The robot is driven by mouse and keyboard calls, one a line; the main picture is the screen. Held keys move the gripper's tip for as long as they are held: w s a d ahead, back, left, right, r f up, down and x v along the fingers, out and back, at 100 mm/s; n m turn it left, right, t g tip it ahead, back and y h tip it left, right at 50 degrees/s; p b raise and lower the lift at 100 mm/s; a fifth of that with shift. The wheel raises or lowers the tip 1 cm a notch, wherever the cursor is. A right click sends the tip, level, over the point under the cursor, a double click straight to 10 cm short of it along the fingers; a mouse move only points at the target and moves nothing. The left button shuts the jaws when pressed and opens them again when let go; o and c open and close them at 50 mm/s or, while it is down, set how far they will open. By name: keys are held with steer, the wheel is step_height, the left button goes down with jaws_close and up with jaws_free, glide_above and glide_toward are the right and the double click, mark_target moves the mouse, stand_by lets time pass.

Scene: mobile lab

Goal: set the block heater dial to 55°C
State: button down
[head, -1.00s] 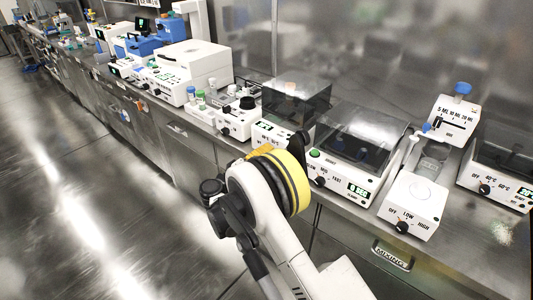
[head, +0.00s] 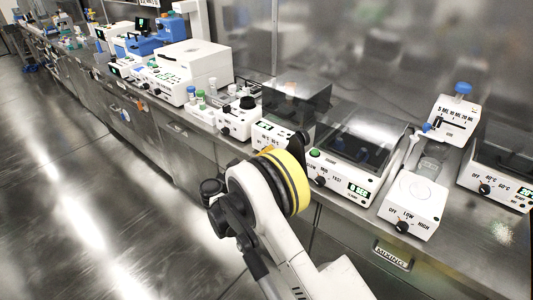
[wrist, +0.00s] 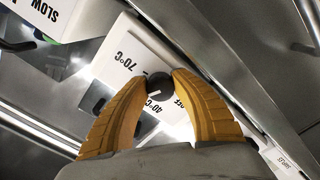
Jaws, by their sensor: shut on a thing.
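The block heater (head: 278,132) is a white box with a dark clear lid, standing on the bench behind my arm. In the wrist view its white front panel (wrist: 118,48) carries the labels 70°C, 40°C and OFF, partly covered by my fingers. The dial (wrist: 159,86) is a small dark round knob with a pale mark. My gripper (wrist: 160,88) has its two orange fingers closed on opposite sides of the dial. In the head view my arm hides the dial. I cannot read which setting the mark points to.
A white device with a green button and lit display (head: 345,165) stands close to the right of the heater. A white unit with a black knob (head: 238,118) stands to its left. A low/high unit (head: 412,203) is farther right. The floor in front is clear.

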steer(key=c, duration=1)
jaws_free()
steer(key=v, duration=1.2)
steer(key=shift+w, duration=0.1)
